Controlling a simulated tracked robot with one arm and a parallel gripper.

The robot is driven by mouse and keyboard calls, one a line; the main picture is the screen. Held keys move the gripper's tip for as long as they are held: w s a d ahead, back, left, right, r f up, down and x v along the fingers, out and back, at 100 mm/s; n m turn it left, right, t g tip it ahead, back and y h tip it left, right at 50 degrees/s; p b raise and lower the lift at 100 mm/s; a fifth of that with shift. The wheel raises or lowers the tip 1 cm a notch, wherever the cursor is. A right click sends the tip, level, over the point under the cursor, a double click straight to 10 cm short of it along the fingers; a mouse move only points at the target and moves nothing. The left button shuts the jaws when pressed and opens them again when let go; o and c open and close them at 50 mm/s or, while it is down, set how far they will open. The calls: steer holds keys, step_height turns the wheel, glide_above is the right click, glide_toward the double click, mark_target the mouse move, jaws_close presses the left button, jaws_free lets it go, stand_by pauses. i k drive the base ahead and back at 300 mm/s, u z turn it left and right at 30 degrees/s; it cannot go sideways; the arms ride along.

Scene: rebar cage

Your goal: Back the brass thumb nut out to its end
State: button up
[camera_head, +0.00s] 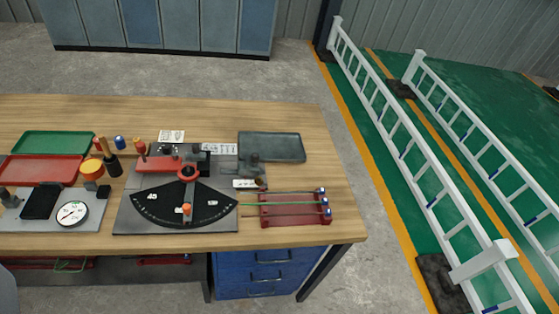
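A grey bending fixture with a black fan-shaped angle plate (183,205) sits on the wooden bench. At its right side is a small dark grey block (251,163) with a white label below it. A small brownish, brass-looking round piece (261,183) is at the right end of that label. It looks like the thumb nut, but it is too small to show its thread or how far out it sits. My gripper is not in view, and nothing is seen touching this piece.
A red rack (294,209) with rods and blue-tipped ends stands close right of the fixture. A dark tray (272,147) lies behind. Red (42,169) and green (53,143) trays and a dial gauge (72,214) are left. White railings stand beyond the bench's right edge.

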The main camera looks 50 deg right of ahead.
mark_target(259, 183)
steer(key=z, duration=0.7)
steer(key=i, duration=1)
steer(key=u, duration=0.05)
